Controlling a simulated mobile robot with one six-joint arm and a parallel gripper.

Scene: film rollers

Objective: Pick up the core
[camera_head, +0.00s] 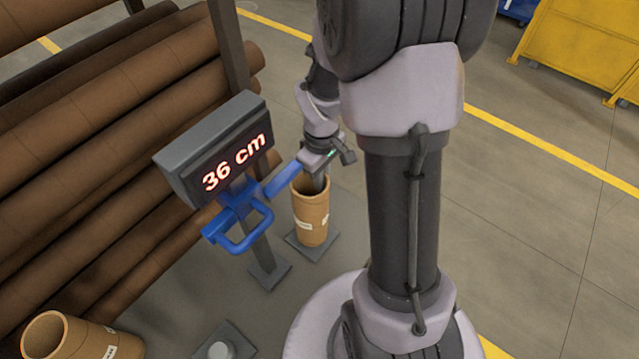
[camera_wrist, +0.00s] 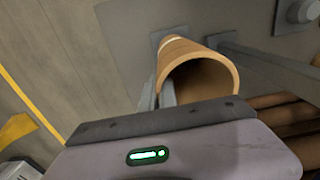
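The core, a brown cardboard tube (camera_head: 312,218) with a small white label, stands upright at a small grey base plate in the head view. My gripper (camera_head: 317,182) is at its top rim, with a grey finger reaching into the opening. In the wrist view the core (camera_wrist: 222,72) shows its open end. My gripper's two fingers (camera_wrist: 159,96) are close together across the left wall, one outside and one inside, and look shut on it. The fingertips are partly hidden, and any gap under the core is too small to tell.
A display (camera_head: 226,158) reading 36 cm stands just left of the core, with a blue handle (camera_head: 243,232) and arm near it. Long brown rolls (camera_head: 110,130) fill a rack at left. Another tube (camera_head: 75,338) is at bottom left. The floor at right is open.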

